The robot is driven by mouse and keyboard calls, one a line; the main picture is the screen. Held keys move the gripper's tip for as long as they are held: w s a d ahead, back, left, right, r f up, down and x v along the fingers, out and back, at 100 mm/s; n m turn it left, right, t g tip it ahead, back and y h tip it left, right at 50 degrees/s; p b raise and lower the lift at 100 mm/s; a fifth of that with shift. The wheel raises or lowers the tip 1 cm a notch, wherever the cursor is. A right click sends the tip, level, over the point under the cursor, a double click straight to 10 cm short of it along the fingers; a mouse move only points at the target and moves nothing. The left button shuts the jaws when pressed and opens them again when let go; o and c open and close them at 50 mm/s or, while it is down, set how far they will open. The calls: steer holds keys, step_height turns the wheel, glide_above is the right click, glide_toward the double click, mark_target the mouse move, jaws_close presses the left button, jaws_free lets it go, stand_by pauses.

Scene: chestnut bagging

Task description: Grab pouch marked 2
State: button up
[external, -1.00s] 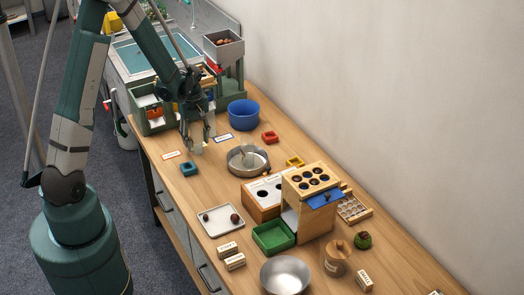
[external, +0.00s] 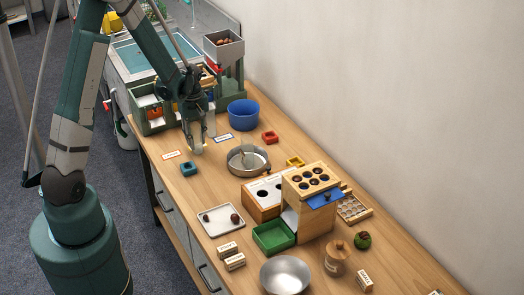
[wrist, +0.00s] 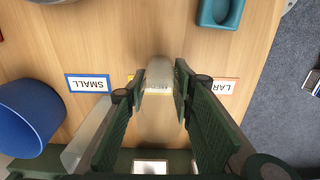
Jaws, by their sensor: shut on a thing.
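My gripper (wrist: 158,82) points down over the bench, its two dark green fingers shut on a pale translucent pouch (wrist: 157,108). In the external view my gripper (external: 197,146) is beside the label cards, and the held pouch is mostly hidden by the fingers. No number can be read on it. Another pale translucent pouch (wrist: 86,136) stands left of the fingers in the wrist view, apart from the held one. It shows beside my gripper in the external view (external: 211,124).
A SMALL card (wrist: 88,83) and a LARGE card (wrist: 224,86) flank the held pouch; a yellow-edged card is partly hidden. A blue bowl (external: 243,114), a teal block (external: 188,168) and a steel pan (external: 233,163) are close by. A green machine (external: 150,125) stands behind.

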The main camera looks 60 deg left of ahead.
steer(key=shift+r+p, duration=0.75)
steer(key=shift+r, duration=4.1)
steer(key=shift+r, duration=0.15)
